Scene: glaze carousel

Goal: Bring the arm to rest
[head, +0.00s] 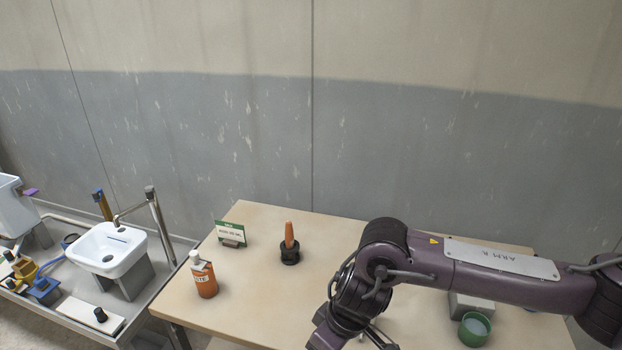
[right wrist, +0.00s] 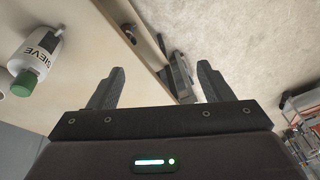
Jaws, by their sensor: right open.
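My right arm (head: 470,275) reaches in from the right over the wooden table (head: 250,290), bent at a dark joint near the table's middle. Its hand is at the bottom edge of the head view and mostly cut off or hidden there. In the right wrist view my right gripper (right wrist: 160,76) is open. Its two fingers stand wide apart with nothing between them. Behind them show the table's edge and the floor. My left gripper is not in view.
On the table stand an orange bottle (head: 204,278), a small sign (head: 231,233), an orange cone in a black holder (head: 289,243), and a green cup (head: 474,329). The wrist view shows a white bottle (right wrist: 32,56) with a green cap. A white basin (head: 108,249) stands left.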

